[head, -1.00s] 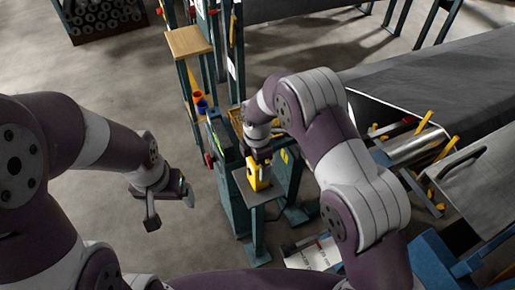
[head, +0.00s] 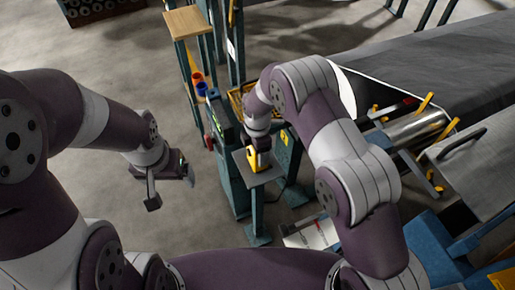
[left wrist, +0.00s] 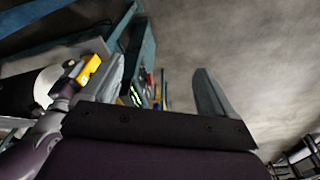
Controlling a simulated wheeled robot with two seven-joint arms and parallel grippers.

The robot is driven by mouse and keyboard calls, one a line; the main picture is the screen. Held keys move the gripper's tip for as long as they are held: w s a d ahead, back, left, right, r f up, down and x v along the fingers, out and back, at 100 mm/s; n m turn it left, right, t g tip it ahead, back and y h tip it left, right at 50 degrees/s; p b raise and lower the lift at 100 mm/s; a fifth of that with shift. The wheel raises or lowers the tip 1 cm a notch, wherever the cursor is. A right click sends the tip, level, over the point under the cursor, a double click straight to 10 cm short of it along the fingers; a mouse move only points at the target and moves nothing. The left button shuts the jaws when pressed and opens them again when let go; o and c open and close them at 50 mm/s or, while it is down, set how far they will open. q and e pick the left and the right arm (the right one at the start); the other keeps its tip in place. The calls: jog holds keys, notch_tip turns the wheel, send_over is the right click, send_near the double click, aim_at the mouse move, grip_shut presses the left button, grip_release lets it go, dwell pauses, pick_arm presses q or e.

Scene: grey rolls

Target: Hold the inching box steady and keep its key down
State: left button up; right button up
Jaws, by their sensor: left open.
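The yellow inching box (head: 253,160) stands on a small grey stand plate (head: 264,178) in the middle of the head view. My right gripper (head: 259,147) is down at the box and covers its upper part. Whether its jaws are closed on the box, and the state of the key, are hidden. In the left wrist view the yellow box (left wrist: 89,69) shows at the left, beside my right arm. My left gripper (head: 171,189) is open and empty over bare floor, left of the stand and well apart from it. Its fingers frame the lower middle of the left wrist view (left wrist: 165,90).
A teal post with a control panel (head: 226,138) stands just left of the box. Behind it are a wooden shelf (head: 188,21) and orange and blue cups (head: 198,82). A steel roller (head: 418,127) and dark conveyor (head: 430,75) fill the right.

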pick_arm(q)
grip_shut()
dwell(1.6)
